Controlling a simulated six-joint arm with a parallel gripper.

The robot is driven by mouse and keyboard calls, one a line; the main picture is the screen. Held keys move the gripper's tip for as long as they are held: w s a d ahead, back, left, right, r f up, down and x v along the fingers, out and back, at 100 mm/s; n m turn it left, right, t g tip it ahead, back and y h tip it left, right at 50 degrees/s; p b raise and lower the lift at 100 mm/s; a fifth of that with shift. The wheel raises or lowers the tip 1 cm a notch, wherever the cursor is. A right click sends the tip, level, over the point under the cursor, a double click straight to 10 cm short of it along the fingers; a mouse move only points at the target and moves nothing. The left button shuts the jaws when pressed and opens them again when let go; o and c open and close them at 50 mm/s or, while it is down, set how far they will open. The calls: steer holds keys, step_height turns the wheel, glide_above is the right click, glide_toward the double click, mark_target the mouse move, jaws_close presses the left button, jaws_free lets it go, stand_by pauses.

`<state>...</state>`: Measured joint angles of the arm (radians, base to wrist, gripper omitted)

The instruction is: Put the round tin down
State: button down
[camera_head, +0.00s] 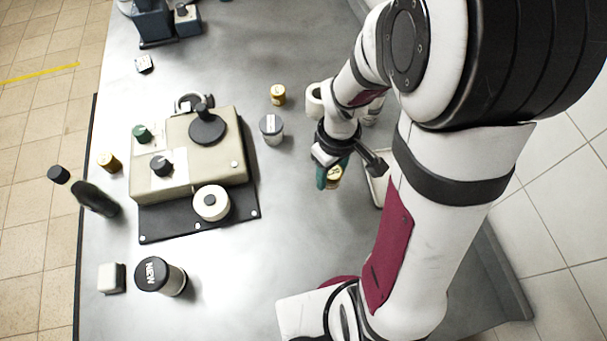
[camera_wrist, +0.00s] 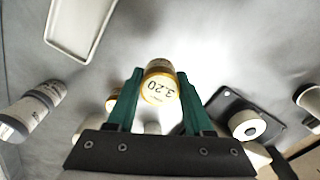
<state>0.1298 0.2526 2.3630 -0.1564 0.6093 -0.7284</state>
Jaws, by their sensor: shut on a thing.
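The round tin (camera_wrist: 160,84) is small and gold with a pale label reading "3.20". It sits between the two green fingers of my gripper (camera_wrist: 160,76) in the wrist view, and the fingers are shut on it. In the head view the tin (camera_head: 334,176) shows only partly beside a green finger of my gripper (camera_head: 328,175), right of the table's middle. My wrist hides part of it. I cannot tell whether the tin touches the table or hangs above it.
A white tray (camera_head: 378,191) lies just right of my gripper, partly hidden by my arm. A grey-lidded jar (camera_head: 271,130) and another gold tin (camera_head: 278,95) stand to the left. A beige machine (camera_head: 206,155) stands on a black plate further left. The table (camera_head: 270,220) in front is clear.

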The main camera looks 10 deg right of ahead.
steer(key=s+d+r, duration=0.1)
steer(key=s+d, duration=0.3)
steer(key=d, duration=0.6)
steer(key=s+d+r, duration=0.2)
steer(key=s+d, duration=0.3)
steer(key=d, duration=0.5)
steer(key=w+a+f, duration=0.1)
steer(key=w+f, duration=0.1)
steer(key=w, duration=0.1)
steer(key=w+a+f, duration=0.2)
steer(key=w, duration=0.1)
steer(key=w+a+f, duration=0.2)
steer(key=w+f, duration=0.1)
steer(key=w, duration=0.1)
steer(key=shift+w+f, duration=0.1)
steer(key=shift+f, duration=1.9)
steer(key=shift+f, duration=0.15)
steer(key=c, duration=0.6)
jaws_free()
